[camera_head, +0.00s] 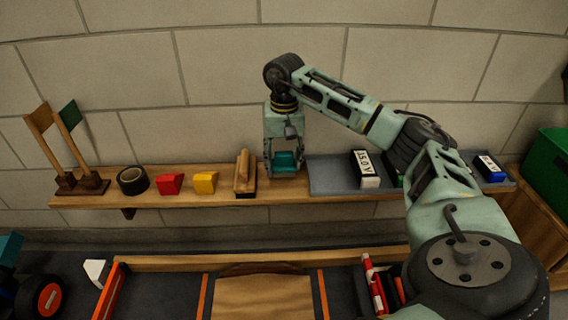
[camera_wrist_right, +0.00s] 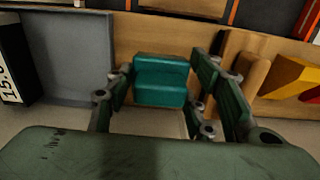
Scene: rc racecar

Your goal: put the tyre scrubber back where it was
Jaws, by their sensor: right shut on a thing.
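My right gripper (camera_head: 284,158) points down over the wooden shelf and is shut on a teal block (camera_wrist_right: 160,82). The block shows between the fingers in both views, low over the shelf or resting on it; I cannot tell which. It is between a wooden brush-like piece with a raised grip (camera_head: 245,174) and a grey mat (camera_head: 325,180). In the right wrist view the wooden piece (camera_wrist_right: 252,76) is close beside the fingers. No label shows which piece is the tyre scrubber. My left gripper is not in view.
The shelf (camera_head: 220,197) also carries a yellow block (camera_head: 205,182), a red block (camera_head: 169,184), black tape (camera_head: 132,180) and two flags in a stand (camera_head: 82,184). A labelled battery pack (camera_head: 365,169) stands on the grey mat. A green box (camera_head: 546,170) is at right.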

